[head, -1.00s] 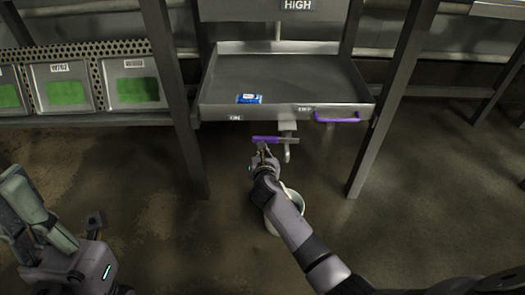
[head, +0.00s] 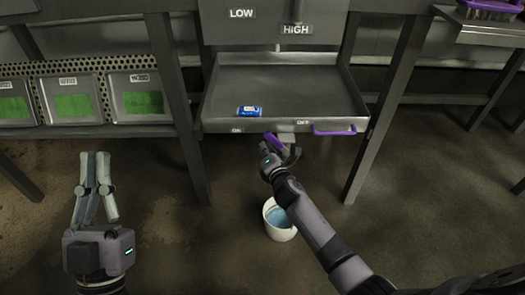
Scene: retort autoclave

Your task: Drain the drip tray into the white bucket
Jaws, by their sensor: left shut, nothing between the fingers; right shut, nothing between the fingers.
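The grey metal drip tray (head: 310,90) sits under the panel marked LOW and HIGH, and I see no liquid in it. A purple valve lever (head: 272,141) sits tilted under its front lip, beside the drain pipe (head: 292,153), which is partly hidden. My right gripper (head: 273,151) is shut at the lever with nothing in its grip; its fingertips are partly hidden, so I cannot tell whether it touches. The white bucket (head: 282,236) stands upright on the floor below, with bluish liquid inside. My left gripper (head: 95,160) is shut and empty at the left.
A blue can (head: 249,111) lies in the tray. A purple handle (head: 334,132) is on the tray's front right. Bins with green contents (head: 143,103) stand on the left shelf. Dark frame legs (head: 180,110) flank the tray. The floor at front right is clear.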

